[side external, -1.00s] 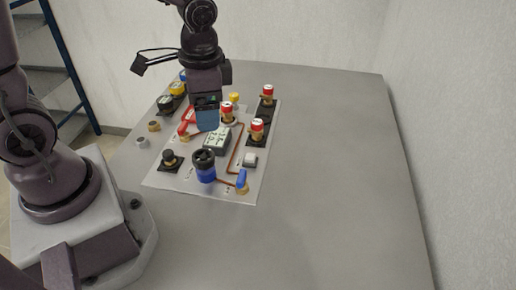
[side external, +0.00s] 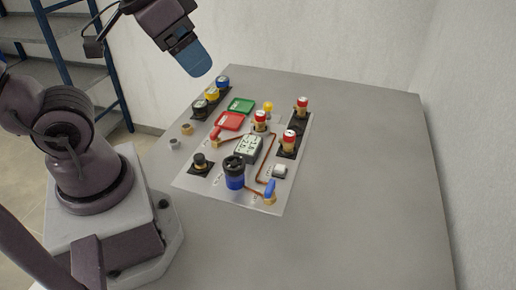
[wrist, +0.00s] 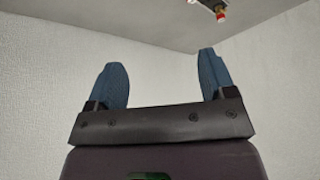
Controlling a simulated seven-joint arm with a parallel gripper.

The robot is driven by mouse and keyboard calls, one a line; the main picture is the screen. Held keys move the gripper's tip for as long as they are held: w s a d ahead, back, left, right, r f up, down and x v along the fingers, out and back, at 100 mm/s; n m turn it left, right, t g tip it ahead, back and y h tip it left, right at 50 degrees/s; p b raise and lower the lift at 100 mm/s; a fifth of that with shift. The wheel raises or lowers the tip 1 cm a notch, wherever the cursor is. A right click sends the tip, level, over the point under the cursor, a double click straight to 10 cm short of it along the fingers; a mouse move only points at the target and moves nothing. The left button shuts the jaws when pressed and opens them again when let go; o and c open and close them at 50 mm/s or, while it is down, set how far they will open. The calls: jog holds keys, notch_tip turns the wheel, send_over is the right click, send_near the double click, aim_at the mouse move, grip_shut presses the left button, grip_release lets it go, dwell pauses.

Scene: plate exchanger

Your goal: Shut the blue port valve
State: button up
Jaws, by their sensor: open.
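The blue valve handle (side external: 270,188) stands on a small brass fitting at the near right corner of the panel (side external: 190,182), at the end of a copper pipe. I cannot tell its open or shut position. A red valve handle (side external: 215,132) sits toward the panel's left. My gripper (side external: 195,64) is high above the far left of the panel, well away from the blue handle. In the wrist view its two blue fingers (wrist: 160,66) are apart with nothing between them. The blue handle does not show in that view.
Near the blue handle stand a blue cylinder with a black top (side external: 234,174), a white button (side external: 279,171) and a grey display box (side external: 247,148). Red-topped knobs (side external: 289,140) stand at the right. The table (side external: 365,190) right of the panel is clear.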

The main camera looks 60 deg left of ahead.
jog(key=shift+c, duration=0.4)
jog(key=shift+d, duration=0.15)
jog(key=c, duration=0.4)
jog(key=w+d+f+g, duration=0.1)
jog(key=f, duration=0.1)
jog(key=d+f+g+h, duration=0.1)
jog(key=f, duration=0.1)
jog(key=w+d+f+g, duration=0.1)
jog(key=d+f+g, duration=0.1)
jog(key=shift+w+f+m+h, duration=0.25)
jog(key=shift+w+m+h, duration=0.05)
jog(key=shift+w+m, duration=0.1)
jog(key=shift+c, duration=0.8)
jog(key=n+g+y, duration=0.2)
jog(key=n, duration=0.8)
send_near(270, 185)
notch_tip(270, 185, down, 9)
jog(key=shift+s+a+f, duration=0.1)
jog(key=shift+s+f, duration=0.05)
grip_shut()
